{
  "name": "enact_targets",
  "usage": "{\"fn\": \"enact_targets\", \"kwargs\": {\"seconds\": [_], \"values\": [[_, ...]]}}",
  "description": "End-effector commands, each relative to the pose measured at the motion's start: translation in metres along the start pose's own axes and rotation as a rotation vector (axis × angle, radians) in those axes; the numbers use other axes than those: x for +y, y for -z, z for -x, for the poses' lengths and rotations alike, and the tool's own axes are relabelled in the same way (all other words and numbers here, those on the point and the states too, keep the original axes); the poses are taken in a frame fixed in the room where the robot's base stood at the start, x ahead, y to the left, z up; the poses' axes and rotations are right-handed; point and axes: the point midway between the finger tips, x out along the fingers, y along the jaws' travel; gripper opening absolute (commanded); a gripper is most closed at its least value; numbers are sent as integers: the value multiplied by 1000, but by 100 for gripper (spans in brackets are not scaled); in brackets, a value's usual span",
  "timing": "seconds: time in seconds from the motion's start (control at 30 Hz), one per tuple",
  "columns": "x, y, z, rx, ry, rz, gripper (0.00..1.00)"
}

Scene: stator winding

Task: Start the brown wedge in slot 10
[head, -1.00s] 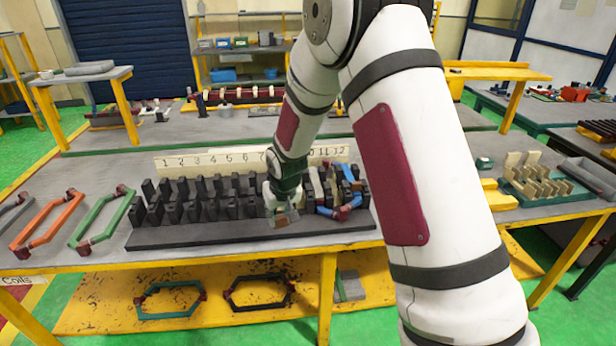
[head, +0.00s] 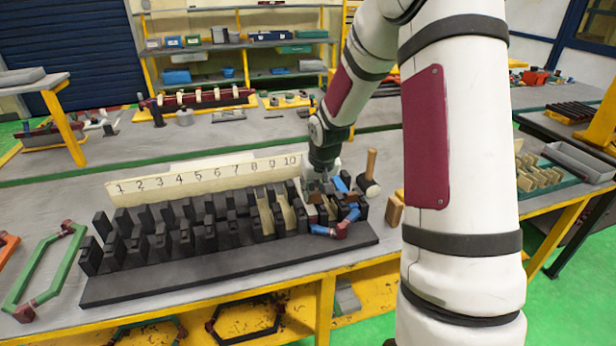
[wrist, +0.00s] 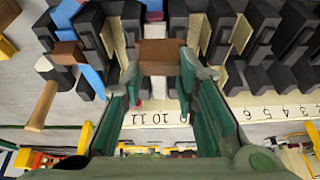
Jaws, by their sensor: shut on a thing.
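The brown wedge (wrist: 160,52) is between the fingertips of my gripper (wrist: 160,70), which is shut on it. In the head view my gripper (head: 320,188) is over the right part of the black stator block (head: 200,270), just right of the number 10 on the label strip. The wedge sits above or at the mouth of a slot, with a pale and reddish strip showing beyond it in the wrist view. I cannot tell whether it has entered the slot, or which number that slot has. Black teeth stand on both sides of my fingers.
A blue coil with dark red ends (head: 322,230) lies in the slots at the right end. A mallet (head: 370,186) and a tan block (head: 396,210) stand right of the stator. Cream liners (head: 267,212) line nearby slots. A cream number strip (head: 210,174) runs behind.

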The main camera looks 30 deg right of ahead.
Motion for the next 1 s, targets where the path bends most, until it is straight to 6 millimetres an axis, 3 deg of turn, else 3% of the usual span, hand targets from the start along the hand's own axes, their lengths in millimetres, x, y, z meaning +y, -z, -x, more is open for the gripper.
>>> {"fn": "enact_targets", "kwargs": {"seconds": [0.17,1.0], "values": [[6,0,0,0,-3,-9,0],[7,-16,-42,0,-3,-9,0]]}}
